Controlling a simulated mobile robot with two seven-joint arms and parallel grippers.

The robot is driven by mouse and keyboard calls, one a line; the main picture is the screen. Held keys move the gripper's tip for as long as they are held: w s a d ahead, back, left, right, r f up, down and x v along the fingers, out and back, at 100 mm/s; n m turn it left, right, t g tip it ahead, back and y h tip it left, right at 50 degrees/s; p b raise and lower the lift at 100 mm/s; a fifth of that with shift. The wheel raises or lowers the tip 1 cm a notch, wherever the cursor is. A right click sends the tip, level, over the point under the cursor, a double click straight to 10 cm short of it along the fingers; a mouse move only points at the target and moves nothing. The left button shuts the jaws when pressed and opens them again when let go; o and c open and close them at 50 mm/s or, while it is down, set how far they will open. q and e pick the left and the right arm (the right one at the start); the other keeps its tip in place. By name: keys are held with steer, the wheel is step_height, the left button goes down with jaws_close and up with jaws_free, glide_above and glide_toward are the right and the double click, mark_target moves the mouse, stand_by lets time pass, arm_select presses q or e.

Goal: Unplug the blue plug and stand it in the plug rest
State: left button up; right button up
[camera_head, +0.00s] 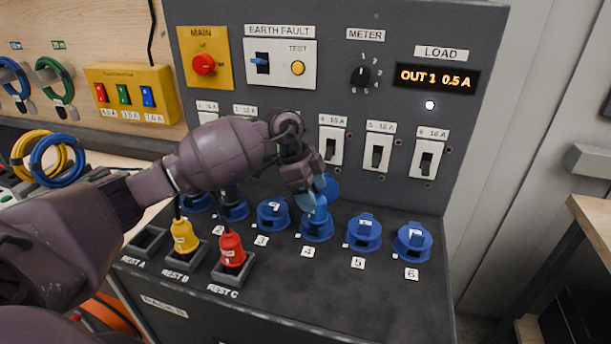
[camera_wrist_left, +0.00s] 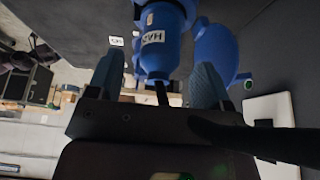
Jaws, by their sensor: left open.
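The blue plug (camera_head: 319,214) stands in blue socket 4 on the sloping panel, partly hidden by my left gripper (camera_head: 317,198). In the left wrist view the blue plug (camera_wrist_left: 162,45) has a white label and lies between the fingers of my left gripper (camera_wrist_left: 155,82). The fingers are apart, one on each side of it, with visible gaps. A dark cable runs from the plug toward the palm. Rest A (camera_head: 146,240) is an empty dark holder at the left of the panel. My right gripper is not in view.
A yellow plug (camera_head: 184,236) stands in rest B and a red plug (camera_head: 232,250) in rest C. Sockets 5 (camera_head: 364,233) and 6 (camera_head: 412,243) are to the right. Breaker switches (camera_head: 377,153) line the upright panel. The display (camera_head: 437,78) reads OUT 1 0.5 A.

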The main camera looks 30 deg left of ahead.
mark_target(317, 218)
arm_select(q)
steer(key=shift+x, duration=1.65)
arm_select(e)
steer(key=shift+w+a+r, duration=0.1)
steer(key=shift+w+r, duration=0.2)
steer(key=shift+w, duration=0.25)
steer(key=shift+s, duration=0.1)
arm_select(q)
steer(key=c, duration=1.1)
steer(key=shift+r+n+p, duration=0.1)
steer(key=shift+n+p, duration=0.2)
steer(key=shift+p, duration=0.2)
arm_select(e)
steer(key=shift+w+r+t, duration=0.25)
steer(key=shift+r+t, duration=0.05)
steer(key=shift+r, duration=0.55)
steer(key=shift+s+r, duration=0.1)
arm_select(q)
steer(key=shift+n+t+p, duration=0.3)
steer(key=shift+n+p, duration=0.1)
steer(key=shift+p, duration=0.2)
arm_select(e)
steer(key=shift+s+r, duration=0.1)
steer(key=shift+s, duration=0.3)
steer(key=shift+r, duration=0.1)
